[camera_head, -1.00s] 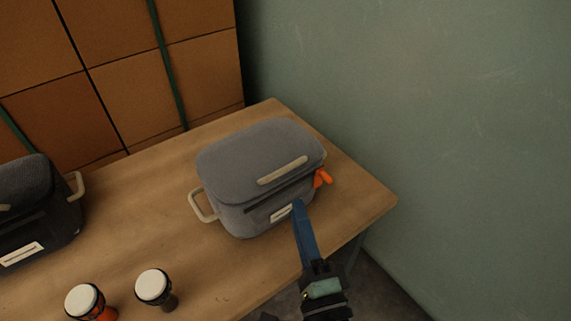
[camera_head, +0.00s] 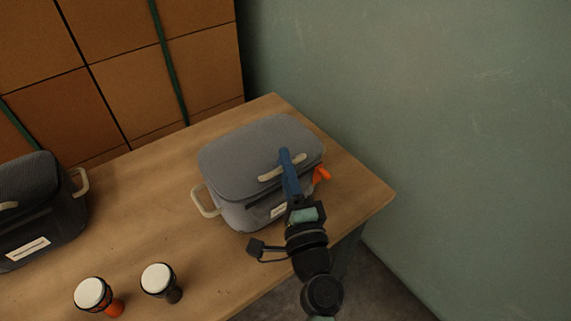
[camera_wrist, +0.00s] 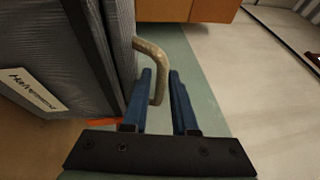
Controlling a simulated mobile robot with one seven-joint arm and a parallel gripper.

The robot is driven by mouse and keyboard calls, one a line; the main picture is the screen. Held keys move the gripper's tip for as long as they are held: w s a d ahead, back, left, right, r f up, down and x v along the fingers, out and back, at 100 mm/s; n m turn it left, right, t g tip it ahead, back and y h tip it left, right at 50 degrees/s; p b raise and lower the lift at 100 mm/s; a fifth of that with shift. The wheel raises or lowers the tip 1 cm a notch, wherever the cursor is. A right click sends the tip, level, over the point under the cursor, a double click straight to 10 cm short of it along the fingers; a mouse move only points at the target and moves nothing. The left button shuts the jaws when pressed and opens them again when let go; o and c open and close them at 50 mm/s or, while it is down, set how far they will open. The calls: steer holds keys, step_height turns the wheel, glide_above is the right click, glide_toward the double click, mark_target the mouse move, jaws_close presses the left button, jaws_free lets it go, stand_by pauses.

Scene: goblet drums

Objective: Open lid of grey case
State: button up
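The grey case (camera_head: 235,165) stands on the wooden table with its lid (camera_head: 250,145) down. A beige handle (camera_head: 268,174) sits on the lid's front edge. My gripper (camera_head: 285,152) reaches over the case's front, its blue fingers covering part of this handle. In the wrist view, the grey case (camera_wrist: 65,45) fills the left side. The beige handle (camera_wrist: 158,62) sticks out from it between my two blue fingers, which stand apart around it. Whether either finger touches the handle is hard to tell.
A dark case (camera_head: 35,215) stands at the table's left. Two small goblet drums (camera_head: 92,293) (camera_head: 157,279) stand at the front. An orange item (camera_head: 321,174) shows at the grey case's right side. A green wall (camera_head: 430,120) rises at right, stacked boxes (camera_head: 150,70) behind.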

jaws_close()
stand_by(1.2)
